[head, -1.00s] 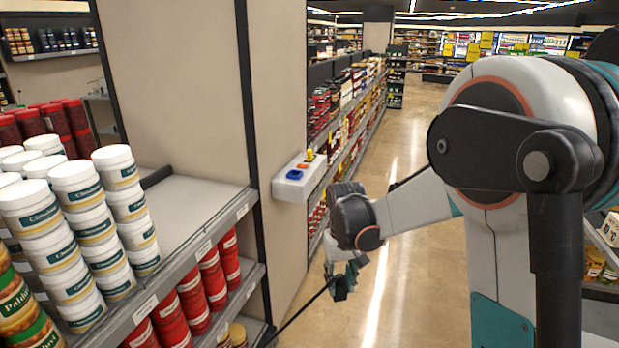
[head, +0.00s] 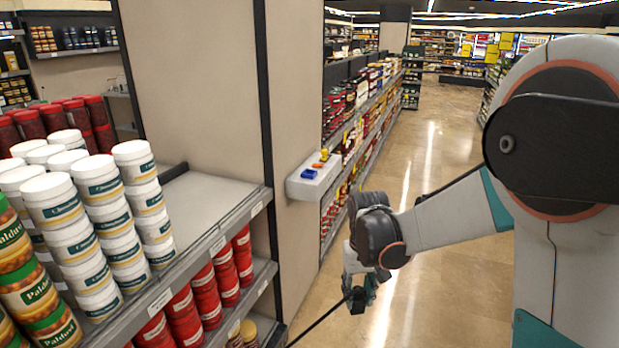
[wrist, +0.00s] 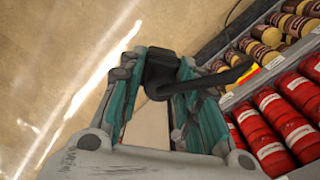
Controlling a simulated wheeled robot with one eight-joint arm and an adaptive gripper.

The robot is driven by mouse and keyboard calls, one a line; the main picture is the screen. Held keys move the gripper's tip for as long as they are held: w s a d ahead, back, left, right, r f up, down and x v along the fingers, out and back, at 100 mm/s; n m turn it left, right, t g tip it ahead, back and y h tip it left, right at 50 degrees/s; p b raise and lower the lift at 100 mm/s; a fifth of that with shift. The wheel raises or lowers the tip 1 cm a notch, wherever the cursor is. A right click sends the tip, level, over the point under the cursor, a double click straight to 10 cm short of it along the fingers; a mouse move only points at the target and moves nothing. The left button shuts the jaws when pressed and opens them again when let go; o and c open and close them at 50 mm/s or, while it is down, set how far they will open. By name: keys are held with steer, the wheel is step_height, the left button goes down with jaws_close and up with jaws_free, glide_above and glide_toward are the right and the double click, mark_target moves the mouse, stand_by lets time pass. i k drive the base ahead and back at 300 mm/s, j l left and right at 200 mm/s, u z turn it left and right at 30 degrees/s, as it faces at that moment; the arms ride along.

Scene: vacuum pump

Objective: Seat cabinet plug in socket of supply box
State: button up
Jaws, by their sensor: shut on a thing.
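My gripper (head: 360,292) hangs over the aisle floor, below and to the right of the supply box. It is shut on the black cabinet plug (wrist: 163,72), which shows between the fingertips in the wrist view. A black cable (head: 318,322) runs from the plug down and left toward the shelves. The supply box (head: 313,178) is a light grey box on the side of the beige panel. Its top carries a blue socket (head: 309,174), an orange part (head: 318,165) and a yellow part (head: 324,155). The plug's front end is hard to make out.
A shelf unit with a bare top (head: 190,215) stands at left, with white tubs (head: 70,235) on it and red cans (head: 205,290) below. Stocked shelves (head: 350,130) line the aisle beyond the box. The aisle floor (head: 430,290) is clear.

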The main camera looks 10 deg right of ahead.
mark_target(308, 176)
steer(key=i+l+u, duration=0.15)
steer(key=u, duration=0.25)
steer(key=i+l+u, duration=0.1)
steer(key=u, duration=0.3)
steer(key=i+l+u, duration=0.15)
steer(key=l, duration=0.3)
steer(key=i+l+u, duration=0.1)
steer(key=l, duration=0.3)
steer(key=i+l+u, duration=0.15)
steer(key=l, duration=0.35)
steer(key=i+l+u, duration=0.1)
steer(key=l, duration=0.35)
steer(key=i+l+u, duration=0.15)
steer(key=l, duration=0.35)
